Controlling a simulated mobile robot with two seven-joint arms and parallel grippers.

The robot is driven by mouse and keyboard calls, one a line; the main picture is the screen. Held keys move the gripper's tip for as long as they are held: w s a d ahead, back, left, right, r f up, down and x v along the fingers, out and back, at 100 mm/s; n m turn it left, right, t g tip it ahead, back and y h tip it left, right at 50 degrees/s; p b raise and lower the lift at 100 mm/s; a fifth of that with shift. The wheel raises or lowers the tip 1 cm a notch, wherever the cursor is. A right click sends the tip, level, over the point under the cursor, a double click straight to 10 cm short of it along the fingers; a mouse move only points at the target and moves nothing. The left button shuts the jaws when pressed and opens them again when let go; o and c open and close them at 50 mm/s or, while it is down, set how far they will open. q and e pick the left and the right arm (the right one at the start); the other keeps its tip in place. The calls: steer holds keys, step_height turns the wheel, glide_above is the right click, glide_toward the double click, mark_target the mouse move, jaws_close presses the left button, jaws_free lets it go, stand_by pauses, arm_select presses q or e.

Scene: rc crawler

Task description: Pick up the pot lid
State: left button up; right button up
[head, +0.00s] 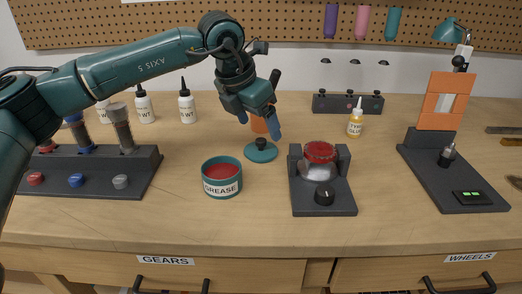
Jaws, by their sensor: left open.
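The pot lid (250,155) is a flat teal disc with a dark knob on top. It lies on the workbench, behind and to the right of the grease pot. The grease pot (222,188) is a teal round tub with a white "GREASE" label, and red shows inside its open top. My left gripper (258,128) comes in from the left and points down, with its blue-tipped fingers apart. It shows just above the lid's knob in the picture and holds nothing. Its exact height over the lid is hard to tell. My right gripper is not in view.
A dark device with a red-topped jar (320,152) stands right of the lid. A dark rack with coloured knobs (90,187) is at left, with white bottles (187,107) behind. An orange object is partly hidden behind my gripper. The bench front (260,225) is clear.

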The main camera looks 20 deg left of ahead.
mark_target(260, 140)
arm_select(q)
steer(key=f, duration=0.4)
steer(key=shift+w+d+f, duration=0.15)
steer(key=shift+d+f, duration=0.1)
steer(key=shift+f, duration=0.05)
steer(key=shift+w+d+f, duration=0.1)
steer(key=shift+w+f, duration=0.1)
steer(key=shift+f, duration=0.15)
steer(key=c, duration=0.7)
